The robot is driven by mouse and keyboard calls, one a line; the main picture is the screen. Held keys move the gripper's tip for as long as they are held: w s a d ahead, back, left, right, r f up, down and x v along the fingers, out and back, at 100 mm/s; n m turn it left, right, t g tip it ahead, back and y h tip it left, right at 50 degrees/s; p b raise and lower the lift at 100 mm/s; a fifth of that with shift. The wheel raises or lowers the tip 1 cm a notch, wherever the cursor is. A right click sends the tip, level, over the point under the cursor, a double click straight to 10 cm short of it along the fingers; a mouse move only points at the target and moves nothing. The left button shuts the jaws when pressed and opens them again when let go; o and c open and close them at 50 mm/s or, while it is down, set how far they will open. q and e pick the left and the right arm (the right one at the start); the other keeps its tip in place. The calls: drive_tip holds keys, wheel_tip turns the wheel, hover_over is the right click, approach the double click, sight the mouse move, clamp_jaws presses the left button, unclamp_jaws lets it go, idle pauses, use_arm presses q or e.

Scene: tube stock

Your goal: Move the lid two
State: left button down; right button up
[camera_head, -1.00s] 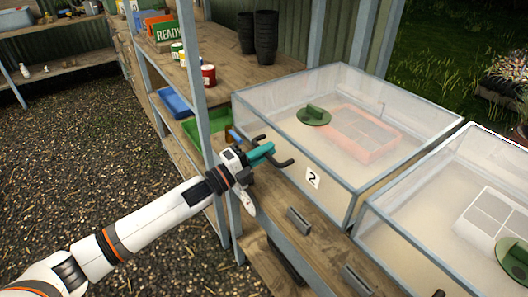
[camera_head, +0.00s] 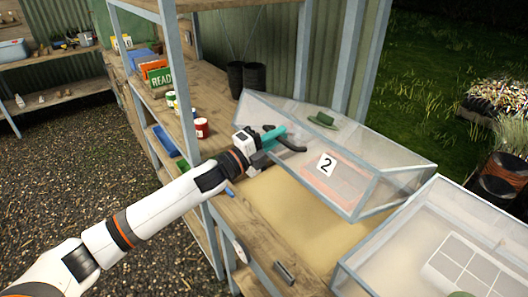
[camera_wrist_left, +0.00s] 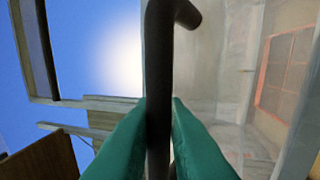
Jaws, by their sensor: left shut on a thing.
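Lid two (camera_head: 375,152) is a clear, pale-framed cover with a white "2" label (camera_head: 327,165) on its front. It is tilted, its front raised above a sandy bed (camera_head: 285,215). A round green piece (camera_head: 321,120) sits on its top. My left gripper (camera_head: 274,136), with teal fingers, is shut on the dark handle (camera_head: 293,147) at the lid's front. In the left wrist view the handle (camera_wrist_left: 159,75) runs between the green fingers. A reddish tray (camera_head: 340,185) shows blurred through the clear panel. My right gripper is not in view.
A second clear cover (camera_head: 425,225) stands at the lower right, close beside lid two. A shelf with cans (camera_head: 201,128) and a blue bin (camera_head: 160,140) is at the left. Black pots (camera_head: 246,78) stand behind. A flower planter (camera_head: 505,170) is at the right.

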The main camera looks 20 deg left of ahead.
use_arm(q)
drive_tip(key=w+d+r+p, duration=0.1)
drive_tip(key=w+r, duration=0.1)
drive_tip(key=r, duration=0.1)
drive_tip(key=w+d+r+p, duration=0.2)
drive_tip(key=r, duration=0.1)
drive_tip(key=w+d+r+p, duration=0.1)
drive_tip(key=w+r+p, duration=0.1)
drive_tip(key=r, duration=0.2)
drive_tip(key=shift+d+r, duration=0.1)
drive_tip(key=shift+d, duration=0.25)
drive_tip(key=shift+w+d+r, duration=0.35)
drive_tip(key=shift+w, duration=0.1)
drive_tip(key=c, duration=1.5)
unclamp_jaws()
drive_tip(key=shift+c, duration=0.2)
drive_tip(key=shift+a+f, duration=0.1)
